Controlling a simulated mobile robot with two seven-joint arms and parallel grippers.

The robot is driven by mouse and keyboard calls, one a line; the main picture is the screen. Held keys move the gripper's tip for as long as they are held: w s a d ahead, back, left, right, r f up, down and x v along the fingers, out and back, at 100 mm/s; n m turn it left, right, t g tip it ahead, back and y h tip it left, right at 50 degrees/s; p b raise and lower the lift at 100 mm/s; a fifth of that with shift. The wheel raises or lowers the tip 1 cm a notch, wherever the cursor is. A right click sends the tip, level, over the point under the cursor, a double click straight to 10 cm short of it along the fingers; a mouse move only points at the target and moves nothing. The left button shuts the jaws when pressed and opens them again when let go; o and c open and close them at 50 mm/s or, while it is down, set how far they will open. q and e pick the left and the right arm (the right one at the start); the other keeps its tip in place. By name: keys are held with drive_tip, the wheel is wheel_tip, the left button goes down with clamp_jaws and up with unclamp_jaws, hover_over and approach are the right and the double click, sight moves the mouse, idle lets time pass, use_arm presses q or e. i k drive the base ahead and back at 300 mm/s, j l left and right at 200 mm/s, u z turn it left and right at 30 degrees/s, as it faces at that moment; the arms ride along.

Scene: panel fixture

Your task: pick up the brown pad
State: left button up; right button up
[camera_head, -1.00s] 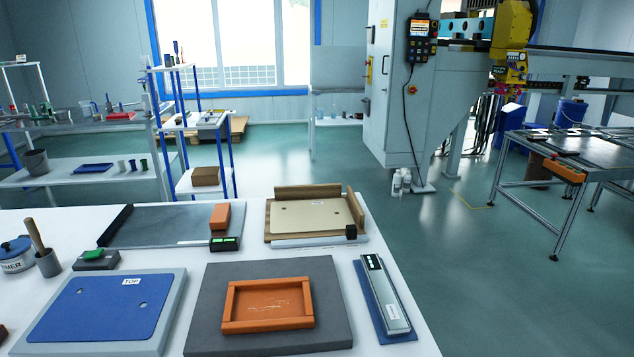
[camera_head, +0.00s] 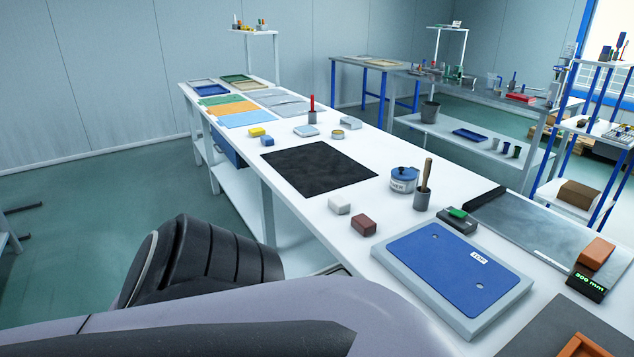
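A small reddish-brown block, which looks like the brown pad (camera_head: 363,224), lies on the white table near its front edge. It is just left of the grey board with the blue panel (camera_head: 452,268). Part of my own arm fills the lower left and bottom of the view, in front of the table. Neither of my grippers shows.
A blue-lidded tin (camera_head: 403,179) and a grey cup with a wooden handle (camera_head: 423,198) stand behind the pad. A black mat (camera_head: 318,169) lies to the left. An orange block (camera_head: 597,253) and a green-lit gauge (camera_head: 587,284) are at the right. Bare tabletop surrounds the pad.

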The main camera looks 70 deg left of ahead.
sight(366, 226)
drive_tip(key=j+u, duration=0.15)
drive_tip(key=u, duration=1.85)
drive_tip(key=z, duration=1.15)
drive_tip(key=i+j, duration=0.1)
drive_tip(key=j, duration=0.6)
drive_tip(key=i+j, duration=0.1)
drive_tip(key=j, duration=1.25)
drive_tip(key=i, duration=0.05)
